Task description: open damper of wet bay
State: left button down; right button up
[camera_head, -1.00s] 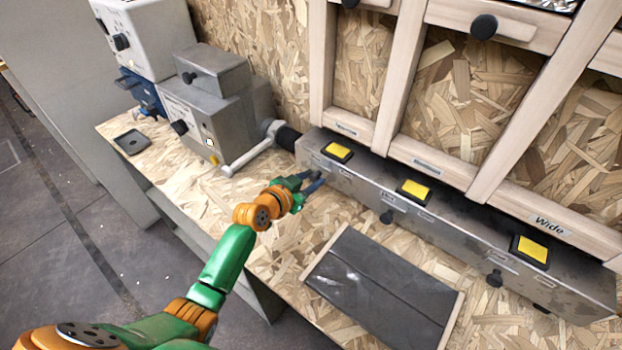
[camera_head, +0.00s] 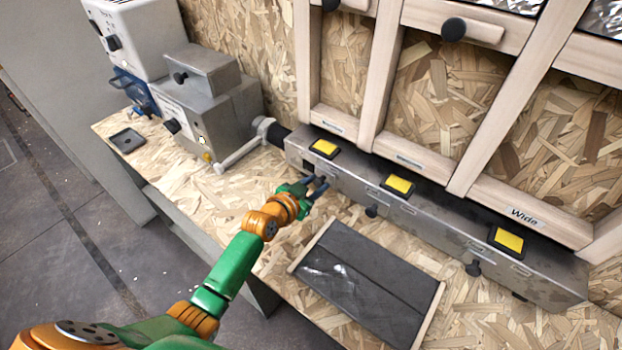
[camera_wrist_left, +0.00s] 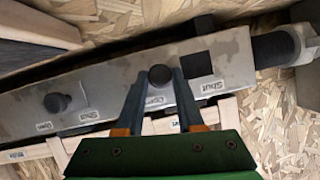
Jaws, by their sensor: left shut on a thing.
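My left gripper (camera_head: 318,187) is at the leftmost damper of the long metal duct (camera_head: 430,224). In the left wrist view its fingers (camera_wrist_left: 160,84) are shut on that damper's black knob (camera_wrist_left: 160,75), right by a label that seems to read "Open". A "Shut" label (camera_wrist_left: 208,88) is to the right. A dark square opening (camera_wrist_left: 197,65) shows in the duct beside the knob. The other damper knobs, the middle one (camera_head: 371,211) and the right one (camera_head: 473,268), stand free. No label reading "wet" is legible. My right gripper is not in view.
Yellow buttons sit on top of the duct, the first one (camera_head: 324,148) above my gripper. A grey machine (camera_head: 225,110) with a pipe joins the duct at left. A dark tray (camera_head: 365,285) lies on the bench near my arm. Wooden-framed bays rise behind.

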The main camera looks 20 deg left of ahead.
pick_arm(q)
jog(key=shift+f, duration=0.1)
jog(key=c, duration=0.9)
grip_release()
jog(key=shift+d, duration=0.1)
jog(key=o, duration=0.4)
jog(key=shift+d, duration=0.1)
jog(key=shift+c, duration=0.2)
jog(key=shift+d, duration=0.15)
jog(key=p+v, duration=0.1)
jog(key=v, duration=0.6)
